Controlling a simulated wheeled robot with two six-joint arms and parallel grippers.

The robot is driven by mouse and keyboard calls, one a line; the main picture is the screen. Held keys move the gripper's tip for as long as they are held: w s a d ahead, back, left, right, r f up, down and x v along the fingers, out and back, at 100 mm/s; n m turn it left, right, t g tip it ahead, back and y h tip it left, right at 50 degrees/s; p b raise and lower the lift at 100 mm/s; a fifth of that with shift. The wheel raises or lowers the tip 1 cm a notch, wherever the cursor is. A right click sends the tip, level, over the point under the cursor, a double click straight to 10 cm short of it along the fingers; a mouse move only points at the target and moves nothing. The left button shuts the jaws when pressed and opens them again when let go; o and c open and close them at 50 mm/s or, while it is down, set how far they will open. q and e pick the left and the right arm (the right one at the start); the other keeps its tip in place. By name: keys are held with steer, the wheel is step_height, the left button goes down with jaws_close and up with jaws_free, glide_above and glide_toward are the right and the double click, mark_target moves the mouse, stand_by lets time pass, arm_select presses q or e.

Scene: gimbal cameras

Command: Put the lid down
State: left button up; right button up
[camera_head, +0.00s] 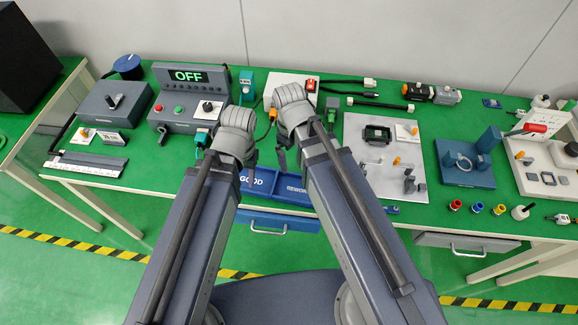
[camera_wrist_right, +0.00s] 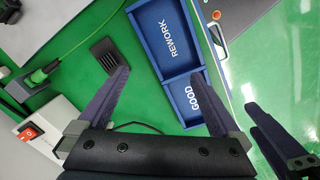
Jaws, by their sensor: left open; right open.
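I cannot pick out a lid for certain. A small dark slotted piece (camera_wrist_right: 107,57) lies flat on the green table in the right wrist view, past the left finger of my right gripper (camera_wrist_right: 158,75).
A blue tray (camera_head: 263,190) marked GOOD and REWORK lies at the table's front edge. Behind stand a control box reading OFF (camera_head: 188,76) and a white box with a red switch (camera_head: 310,86). A grey fixture plate (camera_head: 355,130) and blue stand (camera_head: 465,175) are right.

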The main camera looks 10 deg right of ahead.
steer(key=s+a+m, duration=0.3)
steer(key=s+m, duration=0.1)
steer(key=s, duration=0.1)
